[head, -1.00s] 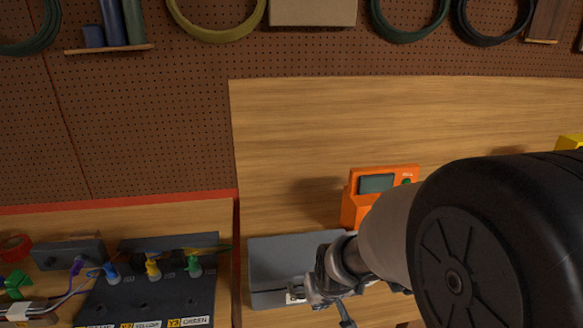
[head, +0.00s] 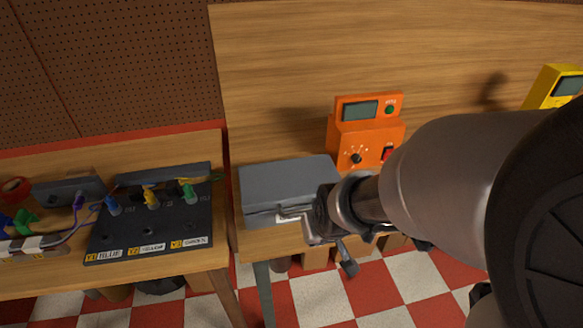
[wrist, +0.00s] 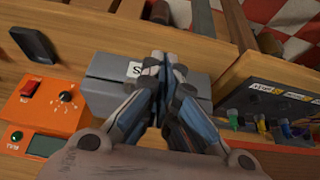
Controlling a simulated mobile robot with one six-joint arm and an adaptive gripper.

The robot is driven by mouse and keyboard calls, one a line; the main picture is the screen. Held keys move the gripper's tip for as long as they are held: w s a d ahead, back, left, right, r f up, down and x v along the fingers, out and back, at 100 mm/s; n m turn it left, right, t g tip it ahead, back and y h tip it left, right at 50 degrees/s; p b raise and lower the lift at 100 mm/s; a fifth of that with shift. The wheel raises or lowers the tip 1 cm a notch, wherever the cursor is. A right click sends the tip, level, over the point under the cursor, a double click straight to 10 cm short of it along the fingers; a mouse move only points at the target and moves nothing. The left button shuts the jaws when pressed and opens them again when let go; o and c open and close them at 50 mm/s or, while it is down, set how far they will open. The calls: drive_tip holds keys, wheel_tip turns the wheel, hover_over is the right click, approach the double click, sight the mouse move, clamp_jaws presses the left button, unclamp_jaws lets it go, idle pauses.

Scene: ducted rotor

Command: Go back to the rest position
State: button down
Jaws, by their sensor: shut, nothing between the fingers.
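My gripper (wrist: 157,62) is shut and empty in the wrist view, its fingertips together in front of a grey box (wrist: 105,92) with a white label. In the head view my arm comes in from the right, and my gripper (head: 346,266) is at the front of the same grey box (head: 285,178), by the bench's front edge. I cannot tell whether it touches the box.
An orange meter (head: 365,133) stands right of the grey box and a yellow meter (head: 556,88) farther right. On the left bench is a dark terminal board (head: 150,225) with blue, yellow and green plugs. A checkered floor (head: 310,295) lies in front.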

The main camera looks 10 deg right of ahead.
drive_tip(key=s+r, duration=1.1)
drive_tip(key=s, duration=0.4)
drive_tip(key=shift+a+r+b, duration=0.15)
drive_tip(key=shift+r+b, duration=0.1)
drive_tip(key=shift+b, duration=0.15)
